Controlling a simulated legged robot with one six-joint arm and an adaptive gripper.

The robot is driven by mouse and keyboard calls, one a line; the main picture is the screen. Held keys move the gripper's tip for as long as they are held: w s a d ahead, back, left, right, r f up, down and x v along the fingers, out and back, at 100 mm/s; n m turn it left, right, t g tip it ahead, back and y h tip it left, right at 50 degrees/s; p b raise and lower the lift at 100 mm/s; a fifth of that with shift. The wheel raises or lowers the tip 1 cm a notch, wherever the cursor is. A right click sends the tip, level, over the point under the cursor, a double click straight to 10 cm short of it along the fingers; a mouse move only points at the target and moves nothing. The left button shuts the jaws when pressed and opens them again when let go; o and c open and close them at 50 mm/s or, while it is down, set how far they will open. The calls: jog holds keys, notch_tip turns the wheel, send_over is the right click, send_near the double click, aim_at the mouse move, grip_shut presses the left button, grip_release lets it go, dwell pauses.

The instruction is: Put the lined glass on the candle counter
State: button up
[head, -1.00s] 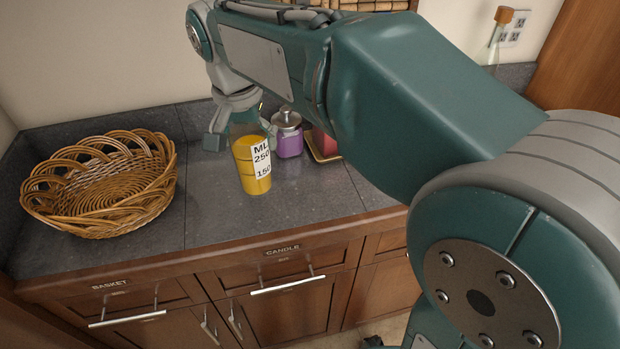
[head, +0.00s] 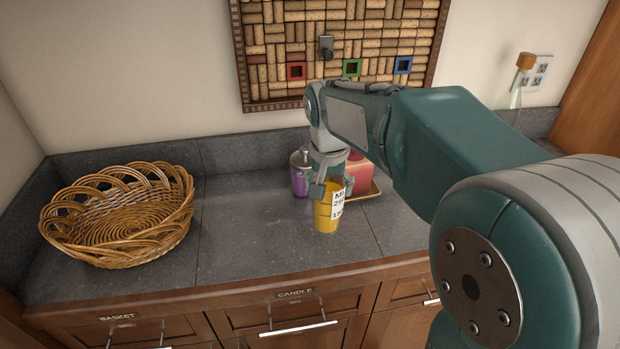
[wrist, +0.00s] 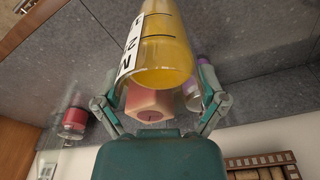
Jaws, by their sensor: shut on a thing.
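The lined glass (head: 325,213) is yellow, with a white ML scale label and dark lines. In the head view it is upright above the counter section marked CANDLE (head: 296,293), whose bare grey top (head: 265,235) shows beside it. My gripper (head: 328,188) is shut on the glass near its upper part. I cannot tell whether the glass's base touches the counter. In the wrist view the glass (wrist: 165,45) lies between my gripper's two fingers (wrist: 160,95).
A wicker basket (head: 120,215) is at left. A corked bottle (head: 512,95) is at back right. The counter between basket and glass is clear.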

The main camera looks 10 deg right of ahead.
jog(key=shift+w+d+f, duration=0.25)
jog(key=shift+d+f, duration=0.45)
jog(key=shift+f, duration=0.25)
jog(key=shift+w+d+f, duration=0.1)
jog(key=shift+d+f, duration=0.05)
jog(key=shift+f, duration=0.8)
jog(key=shift+d+f, duration=0.15)
jog(key=shift+f, duration=0.8)
jog(key=o, duration=1)
jog(key=shift+f, duration=0.1)
jog(key=shift+c, duration=0.2)
